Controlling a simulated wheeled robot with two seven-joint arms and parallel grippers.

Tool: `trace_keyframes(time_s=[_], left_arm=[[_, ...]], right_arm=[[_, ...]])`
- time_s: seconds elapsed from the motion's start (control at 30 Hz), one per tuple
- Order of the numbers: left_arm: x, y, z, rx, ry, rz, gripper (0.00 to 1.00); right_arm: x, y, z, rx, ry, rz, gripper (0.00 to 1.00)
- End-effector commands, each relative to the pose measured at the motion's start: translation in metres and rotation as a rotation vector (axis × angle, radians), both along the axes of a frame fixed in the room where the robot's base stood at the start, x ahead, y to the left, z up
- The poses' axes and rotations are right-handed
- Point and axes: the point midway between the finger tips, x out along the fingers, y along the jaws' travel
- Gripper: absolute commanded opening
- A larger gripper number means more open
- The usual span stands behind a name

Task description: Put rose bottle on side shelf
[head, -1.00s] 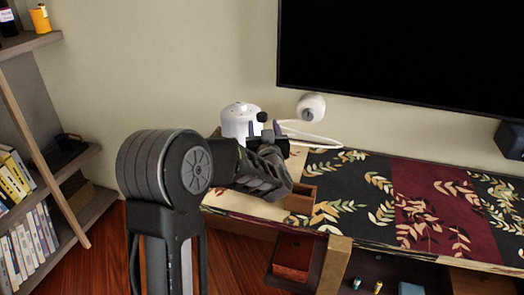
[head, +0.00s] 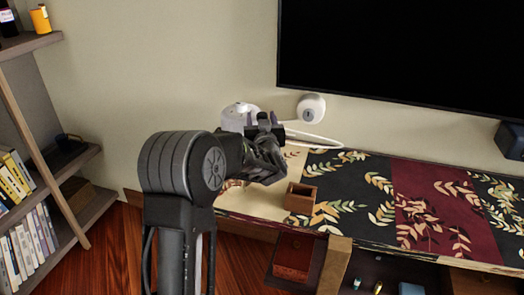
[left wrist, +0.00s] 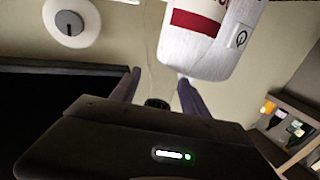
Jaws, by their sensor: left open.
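My left gripper (head: 262,117) is open above the back left of the long cabinet, in front of a white rounded container (head: 235,112). In the left wrist view, the gripper's two purple-grey fingers (left wrist: 160,76) stand apart. A small dark round thing (left wrist: 157,104) shows between them; I cannot tell whether it is a cap or part of the gripper. A white container with a red label (left wrist: 212,35) is beyond the fingers, near the right one. I cannot tell for sure which thing is the rose bottle. The side shelf (head: 75,205) is at the left. My right gripper is not in view.
A dark bottle (head: 6,25) and an orange jar (head: 40,20) stand on the upper shelf board. Books (head: 25,245) fill lower boards. A small wooden box (head: 300,197) sits on the leaf-patterned runner (head: 430,200). A television (head: 400,60) hangs above; a round white device (head: 311,107) is beneath it.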

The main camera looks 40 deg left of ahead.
Motion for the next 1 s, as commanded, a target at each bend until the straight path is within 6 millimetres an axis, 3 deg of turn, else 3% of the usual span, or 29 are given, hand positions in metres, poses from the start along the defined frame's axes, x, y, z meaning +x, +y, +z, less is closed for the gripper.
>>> trace_keyframes(time_s=[0.37,1.0], left_arm=[[-0.0002,-0.0003,0.0001,0.000,0.000,0.000,0.53],[-0.0002,-0.0004,0.0001,0.000,0.000,0.000,0.01]], right_arm=[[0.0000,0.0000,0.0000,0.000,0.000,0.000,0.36],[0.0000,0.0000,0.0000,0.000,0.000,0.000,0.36]])
